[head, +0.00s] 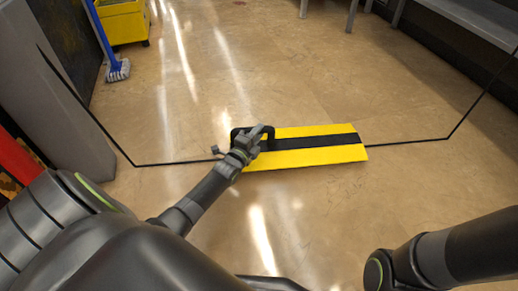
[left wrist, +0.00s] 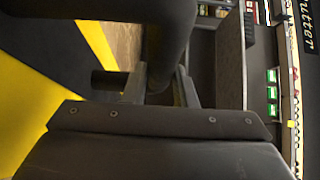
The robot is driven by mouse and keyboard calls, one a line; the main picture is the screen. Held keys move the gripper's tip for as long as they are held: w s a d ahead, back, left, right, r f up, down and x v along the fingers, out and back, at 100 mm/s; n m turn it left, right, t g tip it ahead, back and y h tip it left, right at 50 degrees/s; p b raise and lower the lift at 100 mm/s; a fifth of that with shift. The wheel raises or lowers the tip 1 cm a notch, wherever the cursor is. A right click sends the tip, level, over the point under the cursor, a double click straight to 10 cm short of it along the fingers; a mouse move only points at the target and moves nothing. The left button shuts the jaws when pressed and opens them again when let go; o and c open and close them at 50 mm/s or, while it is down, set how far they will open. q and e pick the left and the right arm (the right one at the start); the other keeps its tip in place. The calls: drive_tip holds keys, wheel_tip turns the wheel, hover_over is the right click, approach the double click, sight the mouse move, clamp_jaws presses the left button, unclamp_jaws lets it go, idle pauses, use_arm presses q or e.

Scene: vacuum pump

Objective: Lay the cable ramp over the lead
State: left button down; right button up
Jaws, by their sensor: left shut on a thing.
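The cable ramp (head: 310,156) is a yellow slab with a black band along its middle and a black handle (head: 237,132) at its left end. My left gripper (head: 250,139) is shut on the handle. In the left wrist view, the black handle (left wrist: 172,40) stands between the fingers, with the ramp's yellow surface (left wrist: 30,95) at the left. The thin black lead (head: 180,163) meets the ramp's left end and shows again beyond its right end. The ramp hides the stretch between. I cannot tell whether the ramp touches the floor. My right gripper is out of view.
A yellow mop bucket (head: 123,22) and a blue-handled mop (head: 118,70) stand at the back left. A grey cabinet (head: 60,110) is at the left, and a bench (head: 470,20) at the back right. The shiny floor (head: 290,80) around the ramp is clear.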

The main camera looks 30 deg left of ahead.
use_arm(q)
drive_tip(key=shift+w+f+b, duration=0.1)
drive_tip(key=shift+f+b, duration=1.75)
drive_tip(key=shift+f, duration=0.3)
drive_tip(key=shift+r, duration=0.1)
drive_tip(key=c, duration=1.2)
unclamp_jaws()
drive_tip(key=shift+f, duration=0.3)
drive_tip(key=shift+o, duration=0.2)
drive_tip(key=shift+r, duration=0.1)
